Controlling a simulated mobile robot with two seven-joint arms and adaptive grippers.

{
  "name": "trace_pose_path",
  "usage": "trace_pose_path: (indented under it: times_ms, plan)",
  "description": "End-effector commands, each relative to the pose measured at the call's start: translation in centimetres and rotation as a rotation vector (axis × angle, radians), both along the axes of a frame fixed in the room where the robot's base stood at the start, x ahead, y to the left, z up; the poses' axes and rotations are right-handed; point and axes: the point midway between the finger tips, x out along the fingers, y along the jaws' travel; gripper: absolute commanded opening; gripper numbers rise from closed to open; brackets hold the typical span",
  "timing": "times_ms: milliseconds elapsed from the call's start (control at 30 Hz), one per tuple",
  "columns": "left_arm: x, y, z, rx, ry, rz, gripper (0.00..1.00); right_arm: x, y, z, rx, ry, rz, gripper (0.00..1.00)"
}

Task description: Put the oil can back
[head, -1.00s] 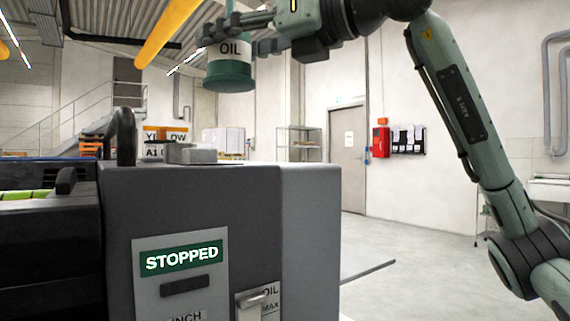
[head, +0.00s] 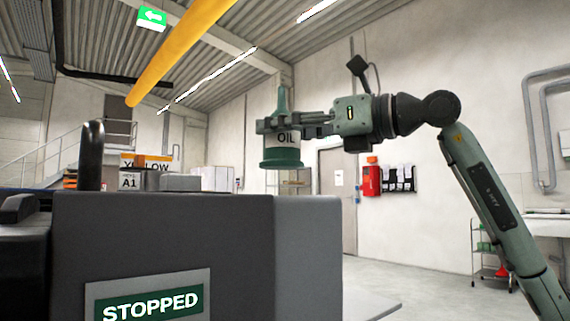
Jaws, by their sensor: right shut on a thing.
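The oil can (head: 282,157) is green with a white band reading OIL and a narrow green spout on top. It is upright in the air in the head view, above and beyond the right end of the dark grey machine (head: 160,245). My right gripper (head: 275,128) comes in from the right and is shut on the can around its upper part. The can's underside is clear of the machine top in the picture. My left gripper is not in view.
The machine carries a green STOPPED sign (head: 150,304) and a dark upright handle (head: 91,155). A grey block (head: 194,183) lies on its top. A red cabinet (head: 371,180) hangs on the back wall. A shelf trolley (head: 487,250) stands at right; open floor lies between.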

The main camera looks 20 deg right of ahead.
Motion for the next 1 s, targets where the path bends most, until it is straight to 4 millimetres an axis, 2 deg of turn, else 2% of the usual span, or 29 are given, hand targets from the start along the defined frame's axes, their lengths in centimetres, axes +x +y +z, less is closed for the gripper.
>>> trace_pose_path:
  times_ms: [167,400,767,800,933,1000]
  plan:
    - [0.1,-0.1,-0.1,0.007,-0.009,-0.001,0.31,0.1,-0.5,-0.8,0.001,-0.004,0.0,0.07]
    - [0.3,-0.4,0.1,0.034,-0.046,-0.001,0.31,0.1,-0.4,-4.1,0.001,-0.003,0.0,0.07]
    - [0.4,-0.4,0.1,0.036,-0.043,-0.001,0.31,0.1,-0.4,-4.4,0.002,-0.004,-0.001,0.07]
    - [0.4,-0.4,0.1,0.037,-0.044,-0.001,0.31,0.1,-0.4,-4.5,0.0,-0.001,0.0,0.54]
    - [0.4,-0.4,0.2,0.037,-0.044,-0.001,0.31,0.1,-0.4,-4.4,-0.001,-0.001,0.0,0.7]
    - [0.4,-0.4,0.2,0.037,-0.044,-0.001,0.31,0.1,-0.4,-4.4,-0.001,-0.001,0.0,0.72]
